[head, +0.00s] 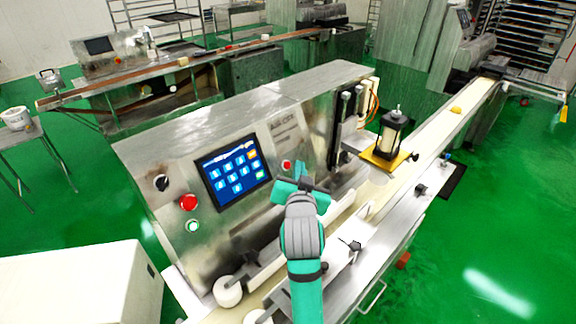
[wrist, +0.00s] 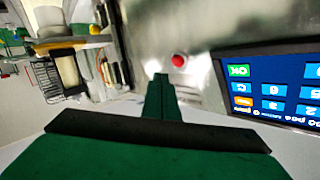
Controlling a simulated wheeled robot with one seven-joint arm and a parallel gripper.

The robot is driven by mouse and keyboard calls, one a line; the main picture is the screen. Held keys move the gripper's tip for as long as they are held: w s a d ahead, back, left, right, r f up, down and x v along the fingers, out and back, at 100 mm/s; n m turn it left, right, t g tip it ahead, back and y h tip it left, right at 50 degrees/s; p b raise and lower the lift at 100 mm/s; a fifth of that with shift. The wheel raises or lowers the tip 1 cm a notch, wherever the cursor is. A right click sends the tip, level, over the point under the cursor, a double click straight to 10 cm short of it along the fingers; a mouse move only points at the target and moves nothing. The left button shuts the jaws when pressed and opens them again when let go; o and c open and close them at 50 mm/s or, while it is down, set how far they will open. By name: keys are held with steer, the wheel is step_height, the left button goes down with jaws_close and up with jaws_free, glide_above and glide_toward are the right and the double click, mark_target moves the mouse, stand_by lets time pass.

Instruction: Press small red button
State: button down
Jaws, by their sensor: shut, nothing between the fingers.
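The small red button (head: 286,165) sits on the machine's steel front panel, just right of the touchscreen (head: 234,171). In the wrist view the small red button (wrist: 178,60) shows a little beyond and to the right of my fingertips. My gripper (head: 301,170) is in front of the panel, just below and right of the button in the head view. Its fingers (wrist: 160,80) are shut together and empty. A visible gap in the picture separates the fingertips from the button; the exact distance is hard to tell.
A larger red button (head: 188,202), a black knob (head: 161,183) and a green-ringed button (head: 193,226) are left of the screen. A conveyor (head: 440,140) runs along the machine's right side. A white box (head: 80,285) stands at the lower left.

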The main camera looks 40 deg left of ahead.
steer(key=shift+a+f, duration=0.35)
steer(key=shift+a, duration=0.3)
steer(key=shift+a, duration=0.1)
stand_by(1.6)
steer(key=shift+w+a+f, duration=0.1)
steer(key=shift+a+f, duration=0.1)
steer(key=shift+a, duration=0.1)
steer(key=shift+a+f, duration=0.2)
steer(key=shift+a, duration=0.15)
stand_by(0.9)
steer(key=shift+d+r, duration=0.1)
steer(key=shift+d, duration=0.05)
steer(key=shift+d+r, duration=0.25)
steer(key=shift+d, duration=0.35)
steer(key=d, duration=0.1)
steer(key=d+r, duration=0.1)
steer(key=d, duration=0.1)
steer(key=d+r, duration=0.1)
steer(key=shift+s+d+r, duration=0.15)
steer(key=shift+s+d, duration=0.05)
stand_by(0.4)
